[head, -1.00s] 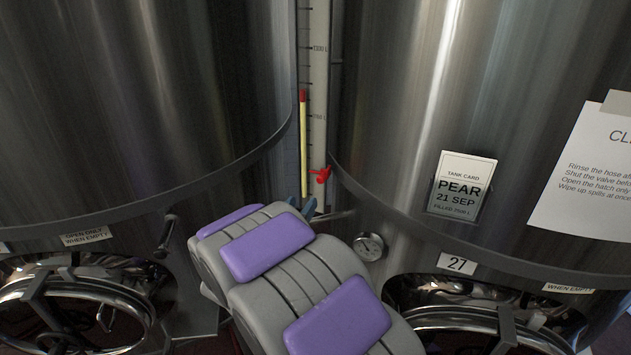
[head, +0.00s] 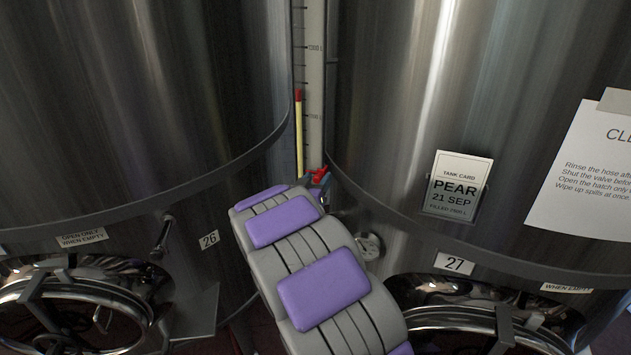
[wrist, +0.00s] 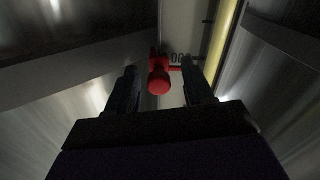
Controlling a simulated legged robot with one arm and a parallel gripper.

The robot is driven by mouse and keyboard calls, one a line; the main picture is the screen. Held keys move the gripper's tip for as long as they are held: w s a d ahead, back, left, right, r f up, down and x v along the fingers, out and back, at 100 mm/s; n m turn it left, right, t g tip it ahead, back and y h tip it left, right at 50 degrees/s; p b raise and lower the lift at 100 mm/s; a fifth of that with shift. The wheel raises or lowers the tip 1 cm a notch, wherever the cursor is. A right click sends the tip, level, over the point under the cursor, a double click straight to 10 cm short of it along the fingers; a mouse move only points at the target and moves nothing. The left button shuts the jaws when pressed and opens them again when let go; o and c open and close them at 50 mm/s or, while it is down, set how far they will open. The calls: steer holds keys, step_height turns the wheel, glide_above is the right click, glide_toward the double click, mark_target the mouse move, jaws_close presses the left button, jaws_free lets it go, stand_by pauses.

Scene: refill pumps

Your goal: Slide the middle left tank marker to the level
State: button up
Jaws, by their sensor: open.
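The red marker (head: 320,174) sits low on the pale level scale (head: 315,75) in the gap between two steel tanks. A sight tube (head: 299,135) with yellow liquid and a red top stands just left of the scale; the red top is well above the marker. My gripper (head: 315,181) is at the marker's height, its tips partly hidden behind my arm. In the wrist view the red marker (wrist: 159,78) shows between the two dark open fingers, near their tips. I cannot tell whether either finger touches it.
Steel tanks stand close on the left (head: 140,80) and right (head: 480,60), leaving a narrow gap. A dial gauge (head: 369,246) is right of my arm. A tank card (head: 456,186) and a paper notice (head: 585,170) are on the right tank. Round hatches are below.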

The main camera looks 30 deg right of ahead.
steer(key=shift+d, duration=0.2)
steer(key=shift+c, duration=1.4)
jaws_close()
